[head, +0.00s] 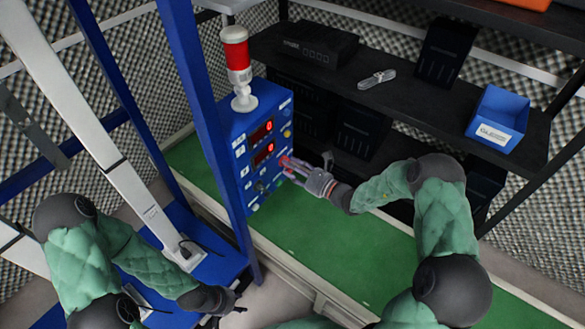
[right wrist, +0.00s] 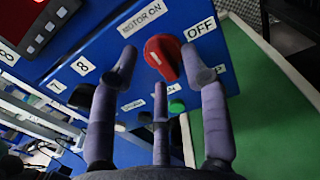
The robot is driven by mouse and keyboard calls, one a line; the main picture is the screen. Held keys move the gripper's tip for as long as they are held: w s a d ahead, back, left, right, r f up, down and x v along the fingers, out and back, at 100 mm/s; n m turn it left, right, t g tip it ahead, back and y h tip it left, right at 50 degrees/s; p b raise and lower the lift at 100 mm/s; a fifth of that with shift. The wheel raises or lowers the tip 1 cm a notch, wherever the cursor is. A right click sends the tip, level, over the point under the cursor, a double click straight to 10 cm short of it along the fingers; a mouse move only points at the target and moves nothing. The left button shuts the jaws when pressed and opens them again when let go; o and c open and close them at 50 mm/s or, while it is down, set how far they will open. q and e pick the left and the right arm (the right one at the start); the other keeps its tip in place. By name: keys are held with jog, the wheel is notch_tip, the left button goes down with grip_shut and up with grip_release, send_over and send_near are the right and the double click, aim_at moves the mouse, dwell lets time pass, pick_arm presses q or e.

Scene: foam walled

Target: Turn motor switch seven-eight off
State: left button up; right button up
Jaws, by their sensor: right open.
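The motor switch is a red rotary knob (right wrist: 162,57) on a blue control box (head: 236,128). In the right wrist view it sits between the label "MOTOR ON" (right wrist: 142,14) and the label "OFF" (right wrist: 200,28), with labels "7" (right wrist: 56,86) and "8" (right wrist: 83,66) to its left. I cannot tell which label the knob points to. My right gripper (head: 288,165) is open at the box front. Its fingers lie either side of the knob in the right wrist view; contact is unclear. My left gripper (head: 236,299) is low, away from the box; its jaw state is unclear.
A red-and-white beacon (head: 237,65) stands on the box. A green bench top (head: 330,240) lies below. A blue post (head: 205,120) stands left of the box.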

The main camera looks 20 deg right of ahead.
grip_shut()
jog(key=shift+w+d+r+m+p, duration=0.1)
jog(key=shift+d+m+p, duration=0.05)
jog(key=shift+m+p, duration=3.65)
jog(key=shift+w+d+r+m+p, duration=0.1)
jog(key=shift+m+p, duration=2.3)
jog(key=shift+m, duration=2.8)
